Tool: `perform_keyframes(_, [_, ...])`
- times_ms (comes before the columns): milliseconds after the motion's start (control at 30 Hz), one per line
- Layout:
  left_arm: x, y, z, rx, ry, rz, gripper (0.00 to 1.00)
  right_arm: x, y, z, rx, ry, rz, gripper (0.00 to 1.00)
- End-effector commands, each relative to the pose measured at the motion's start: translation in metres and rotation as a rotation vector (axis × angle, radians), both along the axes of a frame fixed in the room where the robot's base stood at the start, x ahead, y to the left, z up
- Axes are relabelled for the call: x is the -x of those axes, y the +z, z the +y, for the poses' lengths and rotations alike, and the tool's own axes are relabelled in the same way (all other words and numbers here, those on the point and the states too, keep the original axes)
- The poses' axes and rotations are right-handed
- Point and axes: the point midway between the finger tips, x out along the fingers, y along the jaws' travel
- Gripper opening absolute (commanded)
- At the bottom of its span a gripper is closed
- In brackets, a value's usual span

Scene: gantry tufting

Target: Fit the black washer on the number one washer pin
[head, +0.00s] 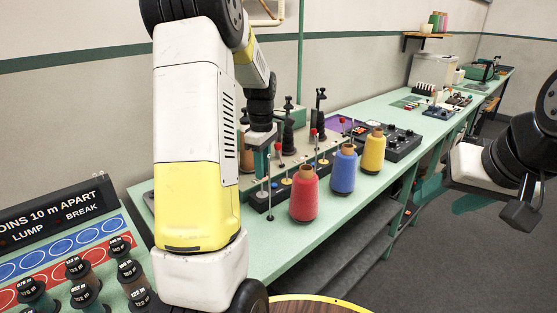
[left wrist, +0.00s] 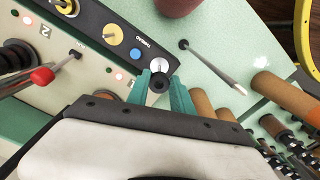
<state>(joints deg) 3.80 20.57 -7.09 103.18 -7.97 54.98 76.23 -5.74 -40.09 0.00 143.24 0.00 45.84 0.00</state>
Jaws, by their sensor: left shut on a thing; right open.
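My left gripper (left wrist: 160,93) has its teal fingers closed around a small dark ring, the black washer (left wrist: 158,84). The washer is just beside a silver disc (left wrist: 161,64) at the end of a black strip (left wrist: 88,14); I cannot tell whether they touch. A yellow disc (left wrist: 112,34) and a blue disc (left wrist: 135,54) sit further along the strip. No number one mark is readable. In the head view the left gripper (head: 262,170) hangs low over the strip's near end, its washer too small to make out. My right gripper (head: 448,195) is open and empty at the right.
Red (head: 304,192), blue (head: 343,172) and yellow (head: 373,150) thread cones stand on the green bench right of the strip. A thin upright rod (left wrist: 215,72) stands close by. Red-knobbed levers (left wrist: 42,76) are on the left. Spools fill a rack (head: 100,222) at lower left.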

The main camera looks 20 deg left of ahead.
Motion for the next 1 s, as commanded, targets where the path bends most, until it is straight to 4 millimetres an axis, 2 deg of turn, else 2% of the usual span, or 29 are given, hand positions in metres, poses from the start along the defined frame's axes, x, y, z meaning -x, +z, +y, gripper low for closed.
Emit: perform_keyframes(1000, [0.0, -0.05, 0.0, 0.0, -0.001, 0.001, 0.0, 0.0, 0.0, 0.0, 0.0, 0.0, 0.0, 0.53])
